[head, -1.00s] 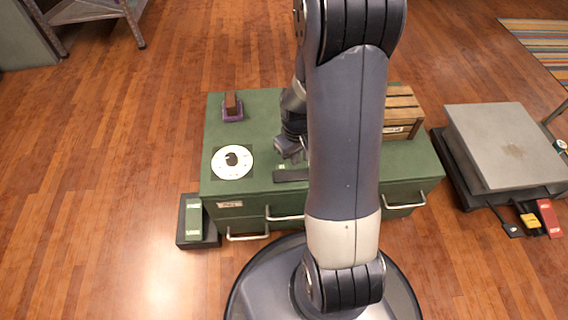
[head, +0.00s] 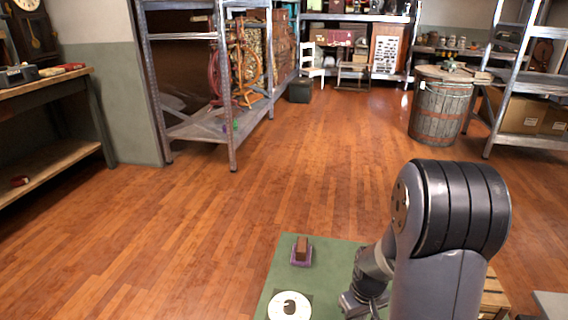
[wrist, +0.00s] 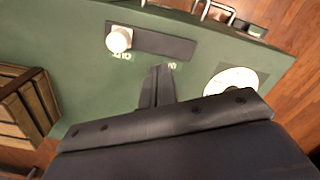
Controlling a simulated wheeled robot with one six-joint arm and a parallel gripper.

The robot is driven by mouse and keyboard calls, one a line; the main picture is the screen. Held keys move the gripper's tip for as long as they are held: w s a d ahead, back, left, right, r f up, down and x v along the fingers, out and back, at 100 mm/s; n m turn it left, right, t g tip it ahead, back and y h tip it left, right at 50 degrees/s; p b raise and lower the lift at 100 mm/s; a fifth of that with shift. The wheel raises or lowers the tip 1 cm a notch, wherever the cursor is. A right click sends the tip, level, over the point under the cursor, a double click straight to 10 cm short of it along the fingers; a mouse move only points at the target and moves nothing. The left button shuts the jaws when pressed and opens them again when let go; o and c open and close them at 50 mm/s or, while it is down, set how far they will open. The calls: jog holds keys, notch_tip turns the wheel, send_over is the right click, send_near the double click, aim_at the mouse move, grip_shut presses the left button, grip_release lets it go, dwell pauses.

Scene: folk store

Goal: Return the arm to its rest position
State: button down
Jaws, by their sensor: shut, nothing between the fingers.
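My gripper (wrist: 157,86) is shut and empty above the green cabinet top (wrist: 75,70) in the wrist view. Its narrow dark fingertips point toward a dark plate (wrist: 165,42) with a white knob (wrist: 118,40). In the head view my gripper (head: 357,304) is low in the picture, over the green top (head: 335,255), partly cut off by the lower edge. My arm's large elbow and upper link fill the lower right there.
A white disc (head: 289,307) and a brown block on a purple base (head: 302,252) are on the cabinet. A slatted wooden crate (wrist: 22,105) is at its other side. Metal shelves (head: 228,90), a wooden barrel (head: 440,108) and a workbench (head: 60,125) stand beyond open floor.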

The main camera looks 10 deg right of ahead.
notch_tip(320, 180, down, 8)
jog(key=b, duration=0.6)
jog(key=shift+f+b, duration=0.15)
jog(key=shift+b, duration=0.15)
jog(key=shift+s+d, duration=0.1)
jog(key=shift+d, duration=0.2)
